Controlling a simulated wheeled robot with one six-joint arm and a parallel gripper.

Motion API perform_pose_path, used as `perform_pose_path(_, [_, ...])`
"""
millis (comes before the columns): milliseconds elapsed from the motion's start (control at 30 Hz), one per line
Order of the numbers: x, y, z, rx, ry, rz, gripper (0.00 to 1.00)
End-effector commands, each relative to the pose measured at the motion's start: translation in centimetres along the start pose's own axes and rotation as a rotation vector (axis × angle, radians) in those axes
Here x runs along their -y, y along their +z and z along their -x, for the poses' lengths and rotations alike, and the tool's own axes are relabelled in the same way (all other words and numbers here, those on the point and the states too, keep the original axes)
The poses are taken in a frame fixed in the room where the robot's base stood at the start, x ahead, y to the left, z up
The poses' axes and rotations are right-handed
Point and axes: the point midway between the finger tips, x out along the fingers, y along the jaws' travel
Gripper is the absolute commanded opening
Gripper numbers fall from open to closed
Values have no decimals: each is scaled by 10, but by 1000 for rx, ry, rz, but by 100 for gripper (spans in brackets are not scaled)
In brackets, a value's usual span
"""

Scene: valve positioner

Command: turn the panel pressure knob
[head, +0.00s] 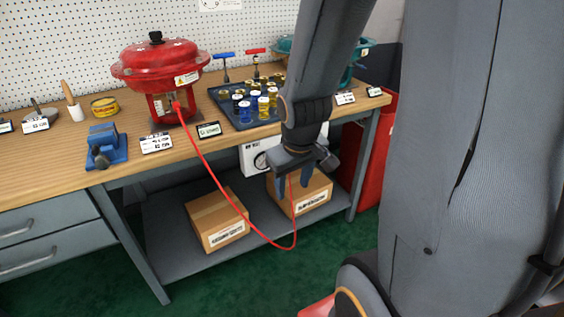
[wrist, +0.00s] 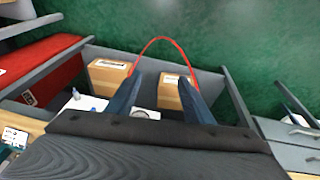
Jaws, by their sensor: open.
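A white panel (head: 247,158) with a round gauge (head: 262,160) hangs under the bench's front edge in the head view. My gripper (head: 293,186) is in front of the panel's right part, pointing down, and hides it. In the wrist view my gripper (wrist: 158,80) is open, with nothing visible between its two blue-grey fingers. The white panel (wrist: 88,103) shows partly behind the left finger, with a small bluish fitting (wrist: 74,93) on it. I cannot clearly make out the pressure knob in either view. Contact between fingers and panel is not visible.
A red hose (head: 225,190) loops from the red valve actuator (head: 162,65) down and up behind my gripper. Two cardboard boxes (head: 215,220) sit on the lower shelf. A tray of jars (head: 228,106) stands on the bench (head: 50,170). A red bin (head: 374,155) is at right.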

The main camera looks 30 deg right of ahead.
Motion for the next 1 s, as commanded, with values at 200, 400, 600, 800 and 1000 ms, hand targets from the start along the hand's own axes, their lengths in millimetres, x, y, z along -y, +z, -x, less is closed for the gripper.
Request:
perform_pose_path(200, [-58, -64, -94, -313, 99, 215, 47])
perform_pose_path(400, [-92, -106, -144, -618, 198, 400, 47])
perform_pose_path(600, [-113, -123, -167, -925, 316, 521, 47])
perform_pose_path(800, [-125, -120, -164, -1150, 427, 559, 47])
perform_pose_path(1000, [-130, -118, -157, -1240, 481, 563, 47])
